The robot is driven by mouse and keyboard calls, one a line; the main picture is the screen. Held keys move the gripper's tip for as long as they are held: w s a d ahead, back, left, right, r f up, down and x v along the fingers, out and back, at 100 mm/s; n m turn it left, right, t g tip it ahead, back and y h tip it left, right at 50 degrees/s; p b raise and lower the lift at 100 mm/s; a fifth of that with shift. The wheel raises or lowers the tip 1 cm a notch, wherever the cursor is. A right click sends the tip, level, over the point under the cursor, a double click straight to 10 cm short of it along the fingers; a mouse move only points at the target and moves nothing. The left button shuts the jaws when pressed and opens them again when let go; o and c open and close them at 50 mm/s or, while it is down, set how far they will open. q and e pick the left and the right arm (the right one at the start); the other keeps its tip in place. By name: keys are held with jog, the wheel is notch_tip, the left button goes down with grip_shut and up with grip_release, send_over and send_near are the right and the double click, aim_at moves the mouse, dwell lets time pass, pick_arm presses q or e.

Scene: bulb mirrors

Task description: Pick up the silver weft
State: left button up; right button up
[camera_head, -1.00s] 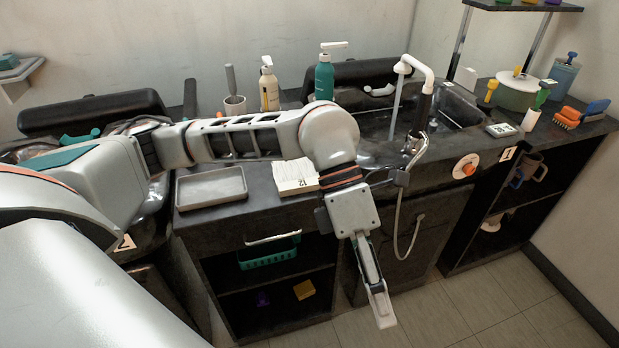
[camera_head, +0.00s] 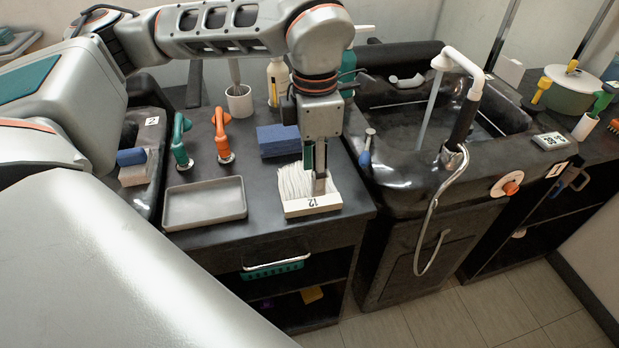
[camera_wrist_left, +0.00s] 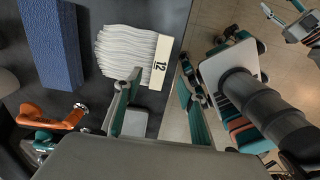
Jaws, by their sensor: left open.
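The silver weft (camera_head: 297,183) is a bundle of pale strands with a white band marked 12. It lies on the dark counter near the front edge, and in the left wrist view (camera_wrist_left: 122,52) its band faces right. What looks like my right gripper (camera_wrist_left: 284,10) shows small at the top right of the wrist view.
A blue block (camera_head: 278,140) lies just behind the weft. A cup (camera_head: 239,102) stands at the back.

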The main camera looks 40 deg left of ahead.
aim_at(313, 202)
pick_arm(q)
jog(key=shift+s+d+f, duration=0.1)
jog(key=shift+s+f, duration=0.1)
jog(key=shift+f, duration=1.05)
notch_tip(313, 202, down, 5)
jog(key=shift+w+f, duration=0.1)
jog(key=shift+w, duration=0.05)
jog(key=c, duration=1.1)
